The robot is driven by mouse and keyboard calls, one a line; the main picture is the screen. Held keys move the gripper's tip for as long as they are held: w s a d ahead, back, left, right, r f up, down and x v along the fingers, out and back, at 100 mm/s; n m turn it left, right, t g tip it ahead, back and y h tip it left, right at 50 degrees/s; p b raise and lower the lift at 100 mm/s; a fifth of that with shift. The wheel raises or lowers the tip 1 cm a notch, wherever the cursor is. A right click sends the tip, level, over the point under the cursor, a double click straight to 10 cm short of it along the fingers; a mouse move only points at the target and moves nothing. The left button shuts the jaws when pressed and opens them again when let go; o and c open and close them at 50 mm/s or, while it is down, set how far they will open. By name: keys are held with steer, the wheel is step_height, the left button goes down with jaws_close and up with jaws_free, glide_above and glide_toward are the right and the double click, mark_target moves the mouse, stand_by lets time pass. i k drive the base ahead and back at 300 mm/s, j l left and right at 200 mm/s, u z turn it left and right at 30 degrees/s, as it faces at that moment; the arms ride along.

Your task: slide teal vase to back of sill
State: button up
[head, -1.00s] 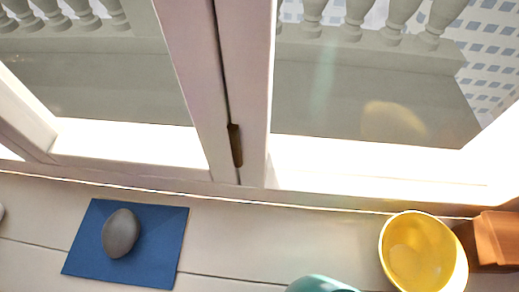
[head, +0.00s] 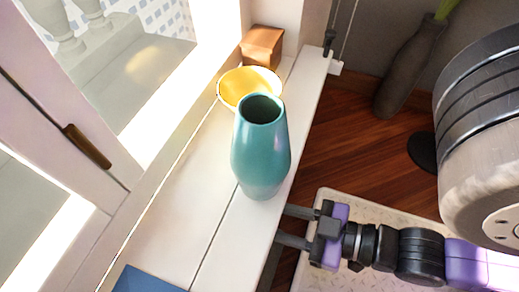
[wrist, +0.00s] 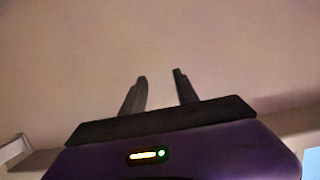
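The teal vase (head: 261,150) stands upright on the white window sill (head: 215,200), close to its room-side edge in the head view. It is glossy, with a dark open mouth. My gripper (head: 281,225) is at the sill's room-side edge, just below and right of the vase's base in the picture. Its two fingers are spread, with nothing between them. The wrist view also shows my gripper (wrist: 159,74) open and empty, facing a plain pale surface. The vase is not visible in the wrist view.
A yellow bowl (head: 247,85) is just behind the vase, with a terracotta-brown block (head: 263,46) beyond it. A blue mat (head: 150,280) lies at the near end of the sill. Bare sill lies between the vase and the window frame. A dark floor vase (head: 408,75) stands at right.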

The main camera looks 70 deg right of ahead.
mark_target(261, 158)
steer(key=k+u, duration=0.2)
steer(key=u, duration=0.15)
steer(key=k+u, duration=0.15)
steer(key=u, duration=0.2)
steer(key=k+j+u, duration=0.2)
steer(key=u, duration=0.15)
